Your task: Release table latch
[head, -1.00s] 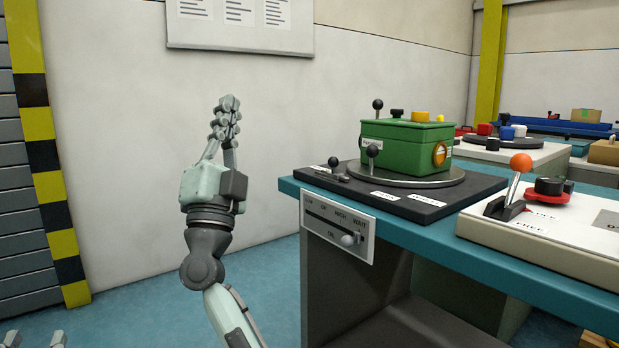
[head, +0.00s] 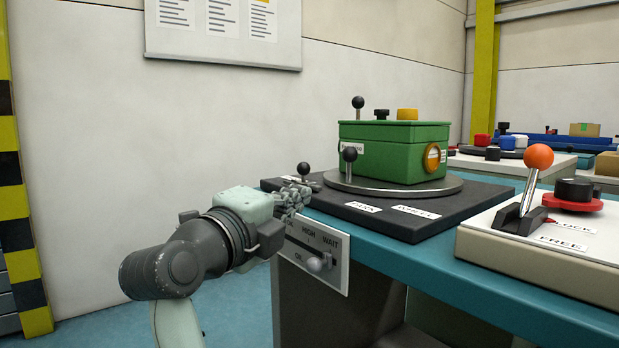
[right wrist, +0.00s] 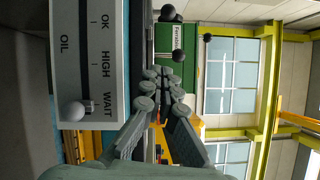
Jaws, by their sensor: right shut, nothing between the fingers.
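A green box (head: 395,150) with black ball levers stands on a round grey turntable (head: 450,186) on a black base plate (head: 405,222). A small lever with a black ball (head: 303,168) stands at the base's left end; it is likely the table latch. My right gripper (head: 304,188) is shut and empty, its fingertips beside this lever and partly hiding its foot. I cannot tell if they touch it. In the right wrist view the shut fingers (right wrist: 164,85) point towards the green box (right wrist: 178,63). My left gripper is out of view.
A slider panel (head: 335,262) with a pale knob (head: 317,263) is on the bench front, just below my right gripper. A pale box with an orange-ball lever (head: 538,157) and a red-and-black knob (head: 573,194) stands right. The wall side at left is free.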

